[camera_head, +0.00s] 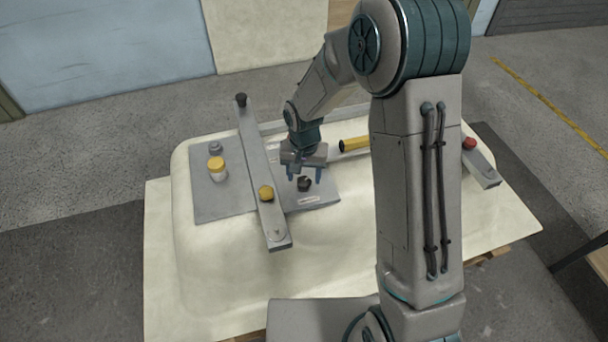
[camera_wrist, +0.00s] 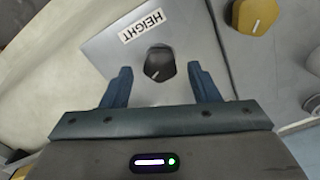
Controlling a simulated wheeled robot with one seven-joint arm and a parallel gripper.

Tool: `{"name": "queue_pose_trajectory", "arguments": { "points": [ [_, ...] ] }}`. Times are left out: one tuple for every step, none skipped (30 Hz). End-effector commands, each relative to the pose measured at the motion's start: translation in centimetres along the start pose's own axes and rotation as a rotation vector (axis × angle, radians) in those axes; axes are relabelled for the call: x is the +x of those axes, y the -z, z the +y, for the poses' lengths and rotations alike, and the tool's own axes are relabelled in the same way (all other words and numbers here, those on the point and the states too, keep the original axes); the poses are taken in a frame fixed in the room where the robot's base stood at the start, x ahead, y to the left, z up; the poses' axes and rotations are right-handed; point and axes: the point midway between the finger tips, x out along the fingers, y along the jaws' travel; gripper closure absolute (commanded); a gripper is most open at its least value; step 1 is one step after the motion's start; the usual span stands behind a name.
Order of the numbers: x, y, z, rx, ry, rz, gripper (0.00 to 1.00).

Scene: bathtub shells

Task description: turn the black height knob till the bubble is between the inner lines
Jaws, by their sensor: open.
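The black height knob (camera_wrist: 159,64) is on a grey plate, beside a white label (camera_wrist: 144,26) reading HEIGHT, in the wrist view. A light pointer line shows on the knob. The knob also shows in the head view (camera_head: 304,184), with a pale strip (camera_head: 309,199) just in front of it. My gripper (camera_wrist: 162,84) is open and empty, its two blue fingers apart on either side of the knob's near side, not visibly touching it. The gripper shows above the knob in the head view (camera_head: 304,178). I cannot make out the bubble or its lines in either view.
A grey bar with a yellow knob (camera_head: 266,193) and a black knob (camera_head: 241,100) crosses the plate (camera_head: 206,207) to the left.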

Motion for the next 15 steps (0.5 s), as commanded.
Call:
{"name": "queue_pose_trajectory", "arguments": {
  "points": [
    [0.43, -0.02, 0.0, 0.0, 0.0, -0.001, 0.45],
    [0.64, -0.01, 0.0, 0.0, 0.0, 0.0, 0.45],
    [0.88, -0.02, 0.01, 0.0, 0.0, -0.001, 0.45],
    [1.01, -0.02, 0.01, 0.0, 0.0, -0.001, 0.45],
    [1.1, -0.02, 0.01, 0.0, 0.0, 0.0, 0.45],
    [1.18, -0.01, 0.01, 0.0, 0.0, 0.0, 0.45],
    [1.22, -0.01, 0.0, 0.0, 0.0, 0.0, 0.45],
    [1.24, 0.0, 0.0, 0.0, 0.0, 0.001, 0.45],
    [1.25, 0.0, 0.0, 0.0, 0.001, 0.001, 0.45],
    [1.24, 0.0, 0.0, 0.0, 0.001, 0.001, 0.45],
    [1.24, 0.0, 0.0, 0.0, 0.001, 0.001, 0.45],
    [1.24, 0.0, -0.01, 0.0, 0.001, 0.001, 0.45],
    [1.23, 0.0, -0.01, 0.0, 0.001, 0.001, 0.45],
    [1.23, 0.0, -0.01, 0.0, 0.001, 0.001, 0.48],
    [1.23, 0.0, -0.01, 0.0, 0.001, 0.001, 0.59]
  ]
}}
